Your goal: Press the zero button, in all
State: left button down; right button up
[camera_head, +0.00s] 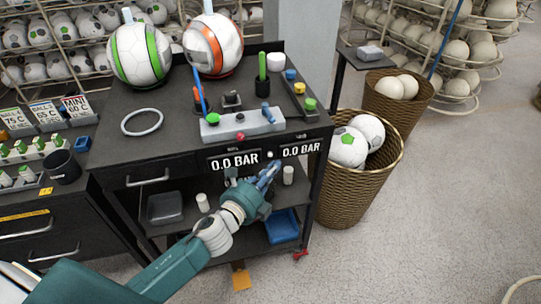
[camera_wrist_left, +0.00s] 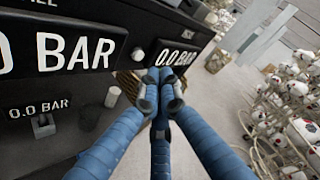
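The black press table (camera_head: 110,160) has two displays on its front edge, a left one (camera_head: 234,162) and a right one (camera_head: 301,149), both reading 0.0 BAR. A small pale round button (camera_head: 270,155) sits between them; in the left wrist view it appears as a round grey button (camera_wrist_left: 137,54) left of the right display. My left gripper (camera_head: 272,169) is just below and in front of that button. Its blue fingers meet at their tips (camera_wrist_left: 160,88) with nothing seen between them. Contact with the button cannot be told. My right gripper is not in view.
A pale control block (camera_head: 242,124) with a red knob stands on the table top. Two balls on stands (camera_head: 140,55) are behind it. A wicker basket of balls (camera_head: 330,195) stands close to the table's right side. The floor in front is mostly clear.

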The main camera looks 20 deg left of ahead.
pick_arm(q)
jog(key=s+d, duration=0.2)
jog(key=s, duration=0.1)
jog(key=shift+s+d, duration=0.1)
jog(key=shift+s, duration=0.1)
dwell(0.7)
